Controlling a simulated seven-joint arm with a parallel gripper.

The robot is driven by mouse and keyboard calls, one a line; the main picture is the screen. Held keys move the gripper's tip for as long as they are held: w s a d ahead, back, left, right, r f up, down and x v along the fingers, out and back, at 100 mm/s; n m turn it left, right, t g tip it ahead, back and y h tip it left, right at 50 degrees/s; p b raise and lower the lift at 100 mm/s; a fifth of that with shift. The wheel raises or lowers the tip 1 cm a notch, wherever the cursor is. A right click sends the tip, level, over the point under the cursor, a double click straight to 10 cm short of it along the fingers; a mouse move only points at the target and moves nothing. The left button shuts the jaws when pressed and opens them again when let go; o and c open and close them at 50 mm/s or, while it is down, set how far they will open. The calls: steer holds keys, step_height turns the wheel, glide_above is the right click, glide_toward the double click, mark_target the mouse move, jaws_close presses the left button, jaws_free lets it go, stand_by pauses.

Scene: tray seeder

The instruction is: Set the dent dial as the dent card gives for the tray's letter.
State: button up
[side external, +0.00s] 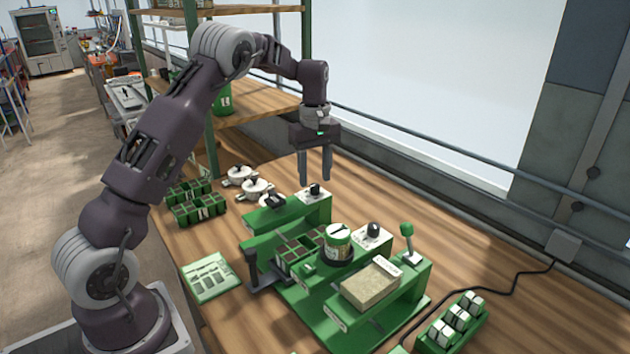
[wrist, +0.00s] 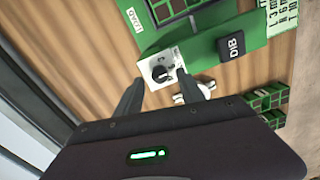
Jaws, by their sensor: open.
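A black dial knob (side external: 314,189) sits on a white plate at the back end of the green seeder; it also shows in the wrist view (wrist: 161,72). My gripper (side external: 315,180) is open above this dial, fingers pointing down. In the wrist view my gripper (wrist: 161,78) has a finger on either side of the knob; I cannot tell whether they touch it. The green card with white panels (side external: 208,277) lies on the bench; its lines L, A and T show partly in the wrist view (wrist: 284,14). The tray (side external: 283,262) has dark cells; its letter is unreadable.
A black DIB pad (wrist: 231,47) is beside the dial. A second dial (side external: 373,232), a jar (side external: 338,245), a tan block (side external: 370,285) and a green-knobbed lever (side external: 408,240) stand on the seeder. Spare green trays (side external: 198,209) and white lidded pots (side external: 240,175) are behind.

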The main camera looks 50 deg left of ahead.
step_height(320, 180, down, 2)
steer(key=shift+f, duration=0.1)
jaws_close()
steer(key=shift+m, duration=0.4)
steer(key=m, duration=1.1)
stand_by(0.6)
